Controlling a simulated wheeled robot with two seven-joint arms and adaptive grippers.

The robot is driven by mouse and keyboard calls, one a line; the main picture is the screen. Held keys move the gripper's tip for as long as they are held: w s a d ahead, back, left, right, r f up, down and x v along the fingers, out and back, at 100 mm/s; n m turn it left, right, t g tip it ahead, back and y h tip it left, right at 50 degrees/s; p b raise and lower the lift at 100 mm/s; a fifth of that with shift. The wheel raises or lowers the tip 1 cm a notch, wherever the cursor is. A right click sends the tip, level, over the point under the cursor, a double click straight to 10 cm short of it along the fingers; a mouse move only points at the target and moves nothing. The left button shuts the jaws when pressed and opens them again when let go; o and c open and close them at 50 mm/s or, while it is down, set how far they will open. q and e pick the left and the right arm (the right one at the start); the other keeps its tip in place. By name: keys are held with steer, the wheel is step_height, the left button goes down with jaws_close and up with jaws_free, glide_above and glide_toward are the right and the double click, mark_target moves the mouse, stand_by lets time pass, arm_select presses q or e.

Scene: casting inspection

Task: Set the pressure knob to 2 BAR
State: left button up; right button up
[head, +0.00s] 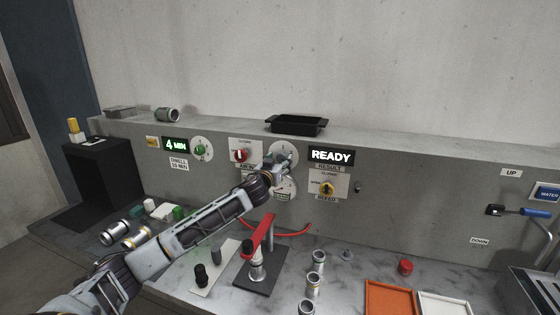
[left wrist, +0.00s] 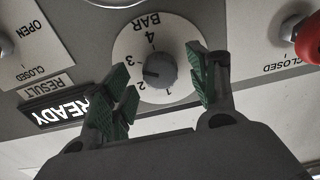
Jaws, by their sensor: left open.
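The grey pressure knob (left wrist: 160,70) sits at the centre of a round white dial (left wrist: 130,49) marked BAR with numbers 1 to 4, upside down in the left wrist view. Its dark pointer mark faces left, around the 2 and 3 side; I cannot read the exact setting. My left gripper (left wrist: 157,94) is open, its green-padded fingers either side of the knob, with a visible gap on each side. In the head view my left gripper (head: 277,166) is at the panel and covers much of the dial (head: 286,149). My right gripper is not in view.
The READY display (head: 331,155) and yellow bleed knob (head: 327,188) are right of the dial; a red-handled knob (head: 240,155) is left. A red lever (head: 264,235) stands below my arm. Several metal cylinders lie on the bench. A black tray (head: 297,124) sits above.

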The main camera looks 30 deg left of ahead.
arm_select(q)
steer(key=shift+w+a, duration=0.1)
steer(key=shift+w, duration=0.45)
steer(key=c, duration=1)
